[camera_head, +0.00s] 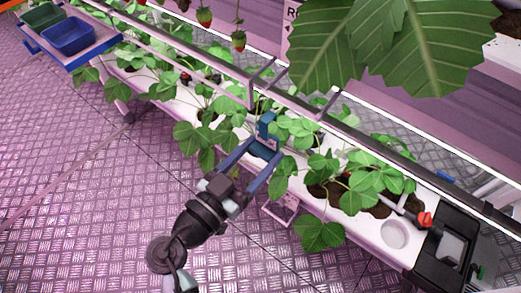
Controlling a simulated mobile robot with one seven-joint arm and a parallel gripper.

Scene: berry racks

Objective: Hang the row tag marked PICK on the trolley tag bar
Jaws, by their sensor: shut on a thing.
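My gripper (262,160) reaches over the plant trough in the middle of the view, its two blue-grey fingers pointing up and away. It is shut on a blue tag (266,129), held among strawberry leaves near the rack's long rail. No lettering on the tag can be read from here, so I cannot confirm the PICK mark. A trolley (98,47) stands at the far upper left and carries a blue crate and a green crate. I cannot make out its tag bar clearly.
A white trough (345,226) with strawberry plants runs diagonally across the view. A metal rail (395,157) runs along it. A large leaf (410,45) partly covers a lettered sign at the top. A black unit (451,247) stands lower right. The patterned floor at left is clear.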

